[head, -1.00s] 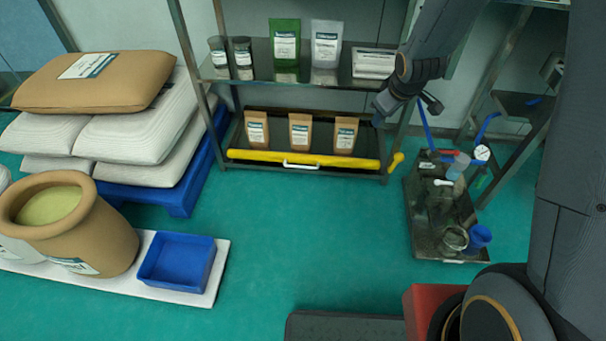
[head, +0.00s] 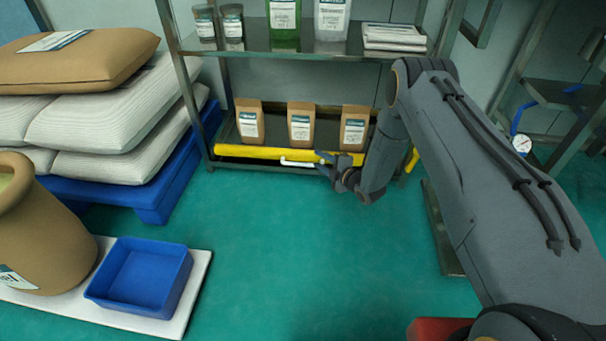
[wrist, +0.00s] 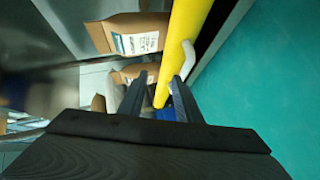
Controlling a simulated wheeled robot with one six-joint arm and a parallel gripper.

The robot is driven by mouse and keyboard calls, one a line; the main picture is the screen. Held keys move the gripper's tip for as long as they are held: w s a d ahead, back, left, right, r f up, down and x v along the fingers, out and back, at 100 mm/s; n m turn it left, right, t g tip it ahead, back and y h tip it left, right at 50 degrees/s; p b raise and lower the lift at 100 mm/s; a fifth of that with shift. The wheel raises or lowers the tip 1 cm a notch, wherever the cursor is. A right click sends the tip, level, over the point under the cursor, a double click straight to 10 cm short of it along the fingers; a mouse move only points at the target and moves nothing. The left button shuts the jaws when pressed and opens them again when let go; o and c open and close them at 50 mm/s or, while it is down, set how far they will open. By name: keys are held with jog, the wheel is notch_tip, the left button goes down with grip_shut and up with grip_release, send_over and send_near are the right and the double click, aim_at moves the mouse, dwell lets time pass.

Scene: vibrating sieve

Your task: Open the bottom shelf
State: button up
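The bottom shelf (head: 230,168) of the metal rack carries a yellow front bar (head: 245,152) with a white handle (head: 297,163) at its middle. It looks pushed in under the rack. My gripper (head: 323,163) is at the handle's right end, low in front of the bar. In the wrist view, my gripper's two fingers (wrist: 159,80) are apart, with the yellow bar (wrist: 178,45) showing beyond and between them. The white handle (wrist: 189,58) runs down to the right fingertip. I cannot tell whether they touch.
Several brown paper bags (head: 301,125) stand on the bottom shelf. Jars and pouches stand on the upper shelf (head: 310,52). A blue pallet (head: 155,200) with sacks is at left, and a blue bin (head: 140,278) on a white board in front. The green floor (head: 270,240) before the rack is clear.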

jog(key=n+y+b, duration=0.1)
jog(key=n+b, duration=0.1)
send_near(305, 165)
jog(key=r+x, duration=0.1)
jog(key=x, duration=0.2)
jog(key=shift+y, duration=0.4)
jog(key=shift+f+b+x, duration=0.25)
jog(key=shift+b+x, duration=0.4)
jog(key=shift+x, duration=0.75)
jog(key=shift+f+b+x, duration=0.2)
jog(key=shift+b+x, duration=0.45)
jog(key=shift+x, duration=0.8)
jog(key=shift+f+b+x, duration=0.25)
jog(key=shift+b+x, duration=0.4)
jog(key=shift+x, duration=0.75)
jog(key=shift+d, duration=0.1)
grip_shut()
